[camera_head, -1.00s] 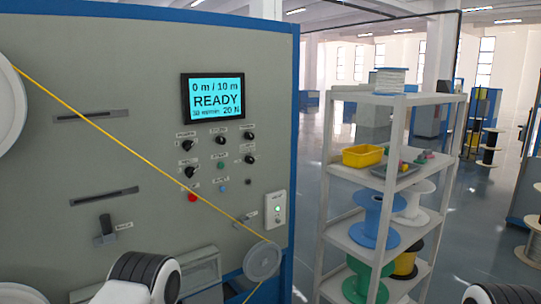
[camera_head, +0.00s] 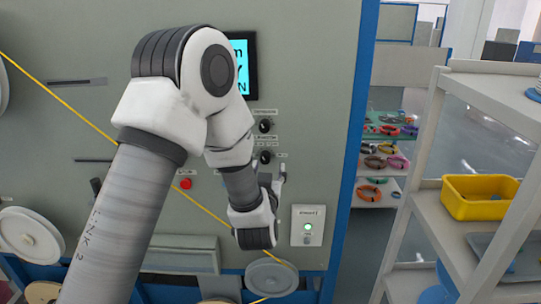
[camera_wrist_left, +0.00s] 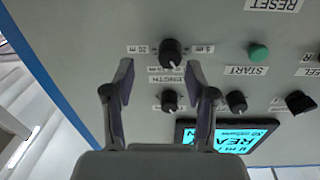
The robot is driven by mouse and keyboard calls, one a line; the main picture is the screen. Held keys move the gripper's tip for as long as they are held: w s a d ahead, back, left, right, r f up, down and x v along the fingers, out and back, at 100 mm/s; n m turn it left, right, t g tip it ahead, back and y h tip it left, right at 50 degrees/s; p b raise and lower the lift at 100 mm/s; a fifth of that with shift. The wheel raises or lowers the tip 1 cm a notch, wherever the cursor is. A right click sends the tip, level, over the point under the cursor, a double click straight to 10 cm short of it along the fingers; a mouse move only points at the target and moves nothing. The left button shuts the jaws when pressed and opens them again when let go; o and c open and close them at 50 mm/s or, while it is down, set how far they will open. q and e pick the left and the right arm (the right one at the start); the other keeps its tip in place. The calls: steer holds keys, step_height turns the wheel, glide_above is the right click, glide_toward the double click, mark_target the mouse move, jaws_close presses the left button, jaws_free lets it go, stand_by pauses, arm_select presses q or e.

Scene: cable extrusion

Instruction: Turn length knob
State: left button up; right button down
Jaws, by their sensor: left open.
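The length knob (camera_wrist_left: 172,52) is a round black knob on the grey panel, with 20 m and 5 m marks at its sides and a LENGTH label by it. It also shows in the head view (camera_head: 265,157), just above my left gripper (camera_head: 274,178). In the left wrist view, my left gripper's two fingers (camera_wrist_left: 160,69) are open and empty, spread wider than the knob. The knob shows beyond the fingertips, a little right of the middle of the gap. I see no contact. My right gripper is not in view.
Another black knob (camera_wrist_left: 168,100) is close to the length knob, with a green START button (camera_wrist_left: 259,53) to one side. A lit screen (camera_wrist_left: 225,135), a yellow cable (camera_head: 70,92) and a switch box (camera_head: 308,226) are nearby. A shelf with a yellow bin (camera_head: 480,197) stands right.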

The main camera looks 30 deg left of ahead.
mark_target(265, 162)
arm_select(q)
steer(key=w+a, duration=0.1)
steer(key=a+p, duration=0.1)
steer(key=w+a, duration=0.1)
steer(key=a, duration=0.1)
steer(key=shift+w, duration=0.3)
steer(key=shift+w+d, duration=0.3)
steer(key=shift+d, duration=0.25)
steer(key=shift+w+d, duration=0.1)
steer(key=shift+w, duration=0.05)
steer(key=c, duration=0.5)
steer(key=shift+a, duration=0.2)
steer(key=c, duration=0.5)
steer(key=shift+s+a, duration=0.15)
steer(key=shift+s, duration=0.1)
jaws_close()
steer(key=shift+w, duration=0.1)
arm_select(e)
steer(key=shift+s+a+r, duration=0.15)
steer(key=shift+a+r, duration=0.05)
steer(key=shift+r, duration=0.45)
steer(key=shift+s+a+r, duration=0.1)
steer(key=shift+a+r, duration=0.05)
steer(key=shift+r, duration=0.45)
